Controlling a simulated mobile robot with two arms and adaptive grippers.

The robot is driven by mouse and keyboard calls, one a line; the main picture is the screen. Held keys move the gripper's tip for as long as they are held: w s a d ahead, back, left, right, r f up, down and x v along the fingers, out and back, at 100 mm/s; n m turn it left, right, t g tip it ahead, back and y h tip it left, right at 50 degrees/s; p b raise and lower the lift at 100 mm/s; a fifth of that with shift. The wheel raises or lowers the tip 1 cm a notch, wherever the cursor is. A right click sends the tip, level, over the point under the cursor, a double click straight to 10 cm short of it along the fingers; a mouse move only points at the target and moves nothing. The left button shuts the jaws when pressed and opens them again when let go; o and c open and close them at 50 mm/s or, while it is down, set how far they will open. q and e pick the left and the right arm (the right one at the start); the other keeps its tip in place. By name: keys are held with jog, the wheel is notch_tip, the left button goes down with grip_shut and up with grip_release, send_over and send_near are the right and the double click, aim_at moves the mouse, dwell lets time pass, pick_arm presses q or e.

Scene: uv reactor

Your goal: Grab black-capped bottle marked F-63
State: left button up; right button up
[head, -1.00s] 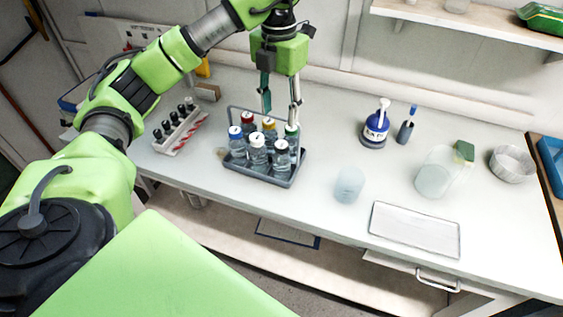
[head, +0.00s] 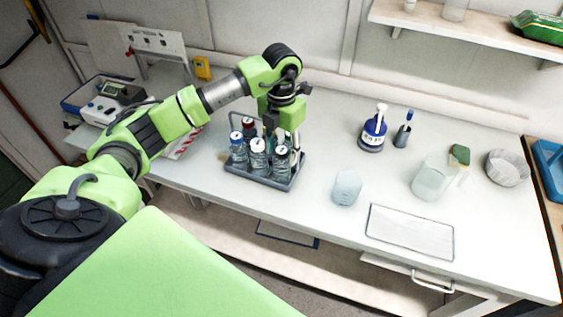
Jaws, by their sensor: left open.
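A bottle rack (head: 262,179) on the bench holds several capped bottles. A black-capped bottle (head: 281,166) stands upright in its front right place; its label is too small to read. A white-capped bottle (head: 257,160) stands to its left, with a blue-capped bottle (head: 238,152) and a red-capped bottle (head: 248,126) further left and behind. My left gripper (head: 281,143) is open and points down over the right back part of the rack, fingers low among the bottles. It hides the back bottles there. I cannot tell whether it touches any bottle. My right gripper is not in view.
A clear beaker (head: 347,188), a white tray (head: 410,231), a larger clear container (head: 431,178) and a blue-labelled bottle (head: 373,131) stand to the right. Bench between beaker and tray is clear.

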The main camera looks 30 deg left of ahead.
pick_arm(q)
jog(key=shift+f, duration=0.15)
jog(key=shift+c, duration=0.4)
grip_shut()
jog(key=shift+s, duration=0.15)
